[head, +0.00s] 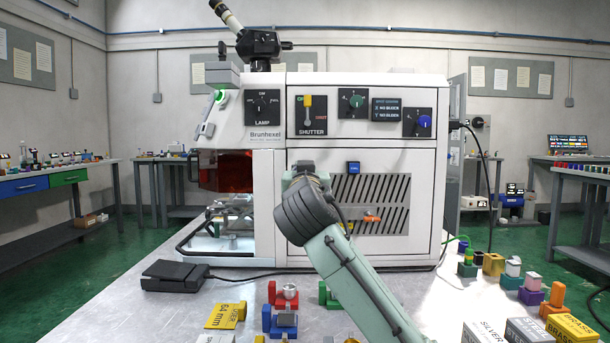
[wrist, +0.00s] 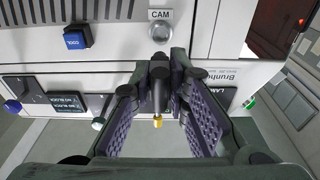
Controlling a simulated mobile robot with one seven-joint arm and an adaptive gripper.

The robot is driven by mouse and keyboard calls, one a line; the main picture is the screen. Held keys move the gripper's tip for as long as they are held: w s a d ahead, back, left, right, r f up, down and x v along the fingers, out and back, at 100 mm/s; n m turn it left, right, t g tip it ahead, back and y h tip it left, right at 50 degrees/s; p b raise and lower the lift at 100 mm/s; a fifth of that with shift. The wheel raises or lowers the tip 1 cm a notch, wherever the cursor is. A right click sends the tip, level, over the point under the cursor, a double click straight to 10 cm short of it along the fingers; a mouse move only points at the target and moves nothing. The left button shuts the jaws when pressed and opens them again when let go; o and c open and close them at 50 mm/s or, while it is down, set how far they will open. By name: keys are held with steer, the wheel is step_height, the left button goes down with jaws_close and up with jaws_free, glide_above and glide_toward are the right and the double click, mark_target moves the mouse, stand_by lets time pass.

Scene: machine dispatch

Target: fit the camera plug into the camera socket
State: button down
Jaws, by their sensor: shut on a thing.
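My gripper (wrist: 160,72) is shut on the camera plug (wrist: 159,92), a dark cylinder with a yellow end, which lies between the purple-padded fingers in the wrist view. I cannot tell whether plug and socket touch. In the head view my arm reaches to the machine front, and hides the socket and the plug.
The white machine (head: 365,160) stands on the metal bench (head: 200,310). A blue button (wrist: 77,37) sits beside the socket on the panel. A black pedal (head: 175,276) and several coloured blocks and fixtures lie on the bench in front.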

steer(key=shift+w+r+p, duration=0.1)
steer(key=shift+w+p, duration=0.55)
steer(key=shift+w, duration=1.65)
steer(key=shift+f, duration=0.35)
steer(key=shift+w+p, duration=0.8)
steer(key=shift+w, duration=0.25)
steer(key=c, duration=1.5)
jaws_free()
steer(key=shift+o, duration=0.3)
steer(key=o, duration=0.4)
